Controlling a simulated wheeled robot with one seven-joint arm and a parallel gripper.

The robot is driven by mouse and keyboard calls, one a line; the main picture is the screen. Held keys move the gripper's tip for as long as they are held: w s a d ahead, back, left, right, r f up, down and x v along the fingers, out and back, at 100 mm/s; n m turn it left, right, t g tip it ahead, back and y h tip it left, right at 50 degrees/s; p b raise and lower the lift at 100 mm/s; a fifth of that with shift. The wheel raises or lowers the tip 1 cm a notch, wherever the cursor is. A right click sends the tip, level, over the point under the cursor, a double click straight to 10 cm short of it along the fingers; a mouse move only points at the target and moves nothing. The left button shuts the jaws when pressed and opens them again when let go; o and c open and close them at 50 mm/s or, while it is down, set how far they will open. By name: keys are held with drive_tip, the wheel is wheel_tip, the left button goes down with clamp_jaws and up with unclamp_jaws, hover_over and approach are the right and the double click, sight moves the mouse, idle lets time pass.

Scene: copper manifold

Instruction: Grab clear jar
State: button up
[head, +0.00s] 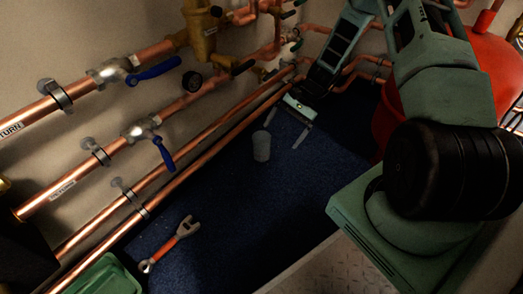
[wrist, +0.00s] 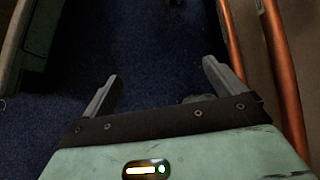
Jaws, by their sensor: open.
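The clear jar (head: 262,146) looks like a small greyish, see-through cup standing on the dark blue floor mat, near the middle of the head view. My gripper (head: 286,127) is open, with its two fingers spread and nothing visible between them. It is just above and to the right of the jar in the head view; I cannot tell its height over the mat. In the wrist view my gripper (wrist: 162,70) spans blue mat. A small greyish form (wrist: 197,98) peeks over its dark edge there, mostly hidden; I cannot tell whether it is the jar.
Copper pipes (head: 190,158) with blue-handled valves run along the wall at the left and back. An orange-handled wrench (head: 172,245) lies on the mat (head: 225,205). A green container (head: 105,276) is at bottom left. A red rounded vessel (head: 480,75) stands at right.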

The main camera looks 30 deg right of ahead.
drive_tip(key=d+f+m+t, duration=0.4)
drive_tip(key=f+m+t, duration=0.1)
drive_tip(key=f, duration=0.1)
drive_tip(key=w+d+f+m+t+y, duration=0.1)
drive_tip(key=d+f+m+t, duration=0.2)
drive_tip(key=f+m+t, duration=0.2)
drive_tip(key=d+f+m+t, duration=0.4)
drive_tip(key=f+m+t, duration=0.1)
drive_tip(key=f+m, duration=0.1)
drive_tip(key=shift+w+d+f+y, duration=0.15)
drive_tip(key=shift+d+f+y, duration=0.25)
drive_tip(key=shift+f, duration=0.2)
drive_tip(key=shift+w+a+f, duration=0.1)
drive_tip(key=shift+w, duration=0.05)
drive_tip(key=b, duration=0.5)
approach(253, 137)
drive_tip(key=shift+w+f, duration=0.35)
drive_tip(key=shift+f, duration=0.3)
drive_tip(key=shift+w+a+r+b, duration=0.1)
drive_tip(key=shift+w+b, duration=0.2)
drive_tip(key=shift+w, duration=0.1)
drive_tip(key=b+x, duration=0.3)
drive_tip(key=x, duration=0.1)
drive_tip(key=shift+w+a+b, duration=0.15)
drive_tip(key=shift+a+b, duration=0.15)
drive_tip(key=shift+b, duration=0.1)
drive_tip(key=shift+w+a+r, duration=0.15)
drive_tip(key=shift+w, duration=0.15)
